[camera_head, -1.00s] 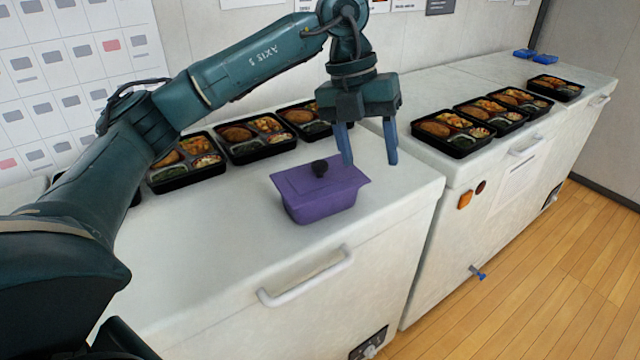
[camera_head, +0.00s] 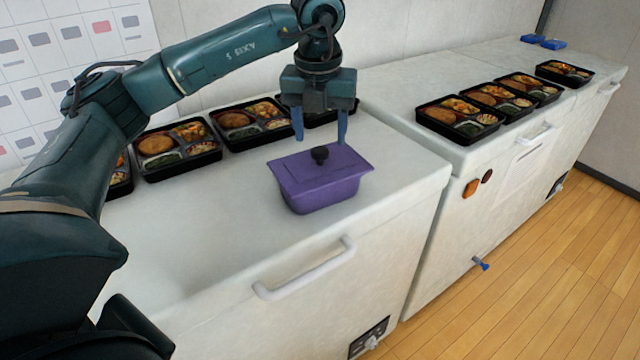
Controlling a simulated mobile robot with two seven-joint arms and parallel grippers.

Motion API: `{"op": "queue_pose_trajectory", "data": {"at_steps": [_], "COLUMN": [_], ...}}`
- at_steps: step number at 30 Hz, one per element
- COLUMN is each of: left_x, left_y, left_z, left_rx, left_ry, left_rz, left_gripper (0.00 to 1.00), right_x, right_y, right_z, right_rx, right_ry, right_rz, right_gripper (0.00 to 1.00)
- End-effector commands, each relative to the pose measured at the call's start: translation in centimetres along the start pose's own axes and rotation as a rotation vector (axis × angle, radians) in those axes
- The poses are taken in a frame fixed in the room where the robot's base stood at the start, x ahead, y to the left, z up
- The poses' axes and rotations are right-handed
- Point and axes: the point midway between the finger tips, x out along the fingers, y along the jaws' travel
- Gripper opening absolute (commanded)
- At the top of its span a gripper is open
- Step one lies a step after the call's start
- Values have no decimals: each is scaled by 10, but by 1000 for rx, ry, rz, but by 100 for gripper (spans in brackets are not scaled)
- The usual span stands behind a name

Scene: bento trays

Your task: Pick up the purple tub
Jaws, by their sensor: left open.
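The purple tub (camera_head: 322,191) stands upright on the white freezer top, near its front right edge. My right gripper is not in view.
Several black bento trays (camera_head: 178,150) line the back of this freezer top (camera_head: 200,235). More trays (camera_head: 458,121) stand on the second freezer to the right. A white handle (camera_head: 305,272) juts from the front. The top left of the tub is clear.

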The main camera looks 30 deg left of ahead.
Motion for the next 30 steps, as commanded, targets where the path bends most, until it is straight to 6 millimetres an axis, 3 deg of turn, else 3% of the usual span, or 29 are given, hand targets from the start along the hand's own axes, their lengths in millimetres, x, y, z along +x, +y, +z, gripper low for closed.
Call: {"op": "queue_pose_trajectory", "data": {"at_steps": [6,15,30], "left_x": [31,37,36], "left_y": [2,1,1], "left_z": [-1,-1,-1], "left_rx": [0,0,0], "left_ry": [2,0,1], "left_rz": [1,0,0], "left_gripper": [56,56,16], "right_x": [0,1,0], "right_y": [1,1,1], "right_z": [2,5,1], "right_rx": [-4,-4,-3], "right_ry": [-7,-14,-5], "right_rz": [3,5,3], "right_gripper": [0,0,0]}}
